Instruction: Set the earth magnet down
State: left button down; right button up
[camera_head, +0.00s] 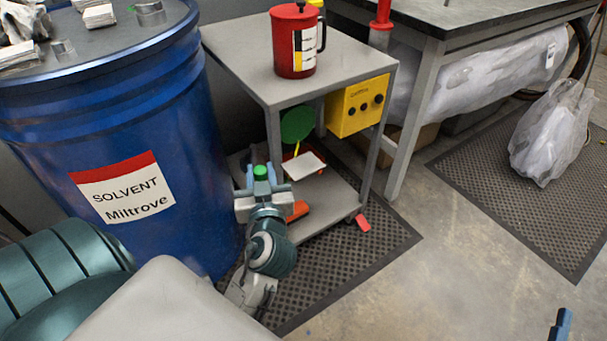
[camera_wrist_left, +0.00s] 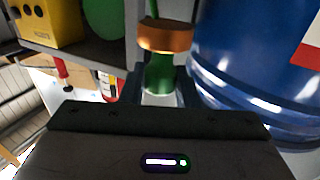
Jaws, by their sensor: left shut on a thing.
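The earth magnet looks to be the green piece with a copper-orange band (camera_wrist_left: 165,38) between my left fingers in the left wrist view. In the head view only its green end (camera_head: 260,171) shows, pointing up. My left gripper (camera_head: 262,182) is shut on it, in front of the lower part of the grey cart (camera_head: 337,192), right beside the blue drum. The fingers (camera_wrist_left: 160,88) hold its green body in the wrist view. I cannot tell whether it touches a surface. A blue tip of what looks like my right gripper (camera_head: 561,325) shows at the bottom right edge.
A blue solvent drum (camera_head: 140,150) stands close left of my left arm. The cart's top holds a red pot (camera_head: 294,45); a yellow box (camera_head: 358,105) hangs at its side. An orange object (camera_head: 297,211) lies on its lower shelf. A red block (camera_head: 362,222) lies on the mat.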

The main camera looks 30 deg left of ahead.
pick_arm(q)
jog(key=w, duration=0.5)
jog(key=w+f, duration=0.1)
jog(key=w, duration=0.9)
jog(key=shift+w+d+f, duration=0.2)
jog(key=shift+w, duration=0.1)
jog(key=shift+w+f, duration=0.15)
jog(key=shift+f, duration=0.05)
notch_tip(320, 180, down, 3)
jog(key=shift+f+b, duration=0.15)
jog(key=shift+b, duration=0.15)
pick_arm(e)
jog(key=r+t, duration=0.1)
jog(key=r, duration=0.1)
jog(key=s+r+t, duration=0.1)
jog(key=shift+r+n, duration=0.3)
jog(key=shift+r, duration=0.05)
pick_arm(q)
jog(key=c, duration=1.1)
grip_release()
pick_arm(e)
jog(key=shift+r+t+y, duration=0.2)
jog(key=shift+t+y, duration=0.1)
